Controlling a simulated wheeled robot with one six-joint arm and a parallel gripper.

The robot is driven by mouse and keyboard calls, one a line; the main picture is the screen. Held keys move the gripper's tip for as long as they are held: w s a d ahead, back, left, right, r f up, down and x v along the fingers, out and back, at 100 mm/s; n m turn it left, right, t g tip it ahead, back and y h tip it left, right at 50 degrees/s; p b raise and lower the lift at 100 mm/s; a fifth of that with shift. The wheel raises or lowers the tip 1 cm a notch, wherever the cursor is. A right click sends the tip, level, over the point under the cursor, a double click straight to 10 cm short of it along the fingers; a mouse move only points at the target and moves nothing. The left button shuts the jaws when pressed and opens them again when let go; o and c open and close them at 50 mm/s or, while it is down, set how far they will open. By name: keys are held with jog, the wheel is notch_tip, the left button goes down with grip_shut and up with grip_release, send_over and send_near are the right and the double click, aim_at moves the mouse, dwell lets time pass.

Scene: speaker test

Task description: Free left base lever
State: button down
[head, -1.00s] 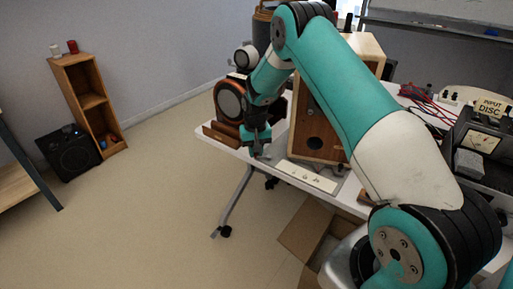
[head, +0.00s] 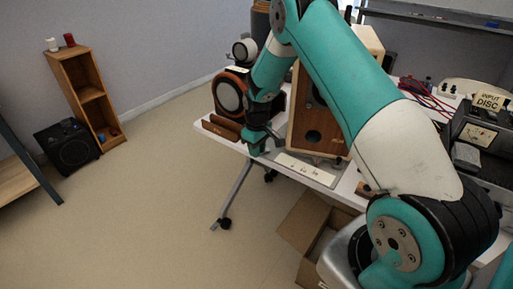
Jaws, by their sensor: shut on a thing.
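A wooden speaker cabinet (head: 312,136) with a round dark hole stands on the white table. My gripper (head: 257,153) is low by the cabinet's left base corner, near the table's front edge. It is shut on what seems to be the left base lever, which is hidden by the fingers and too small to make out. My teal and white arm reaches across in front of the cabinet and covers much of its upper part.
An orange-rimmed round speaker (head: 229,95) and a brown wooden piece (head: 220,128) stand close to the left. A white strip (head: 305,167) lies in front of the cabinet. An open cardboard box (head: 302,226) is on the floor below.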

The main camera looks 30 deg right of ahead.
dwell(0.4)
jog(key=c, duration=1)
grip_release()
jog(key=shift+c, duration=0.2)
notch_tip(320, 180, up, 17)
jog(key=shift+r+b, duration=0.2)
jog(key=shift+b, duration=0.1)
